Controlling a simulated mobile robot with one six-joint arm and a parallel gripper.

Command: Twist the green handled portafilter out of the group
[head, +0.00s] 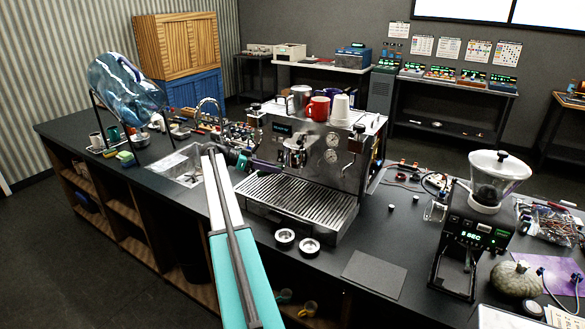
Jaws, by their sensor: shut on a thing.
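The espresso machine (310,160) stands on the dark counter, with its steel group (295,152) at the front. A small green piece, seemingly the portafilter's handle (243,162), shows left of the group. A dark purple bar lies between it and the group; I cannot tell whether it is part of the handle or of my gripper. My gripper (251,164) is at the handle, beyond the end of my teal and white arm, and appears shut on it. The fingertips are small and partly hidden. The portafilter appears to be at the group; its locking lugs are not visible.
The drip tray (300,202) lies below the group. Two small round black-and-silver pieces (297,242) sit before the machine. A sink (180,165) is left, a grinder (473,230) right. Cups, including a red mug (318,108), stand on top. A dark mat (374,274) lies front right.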

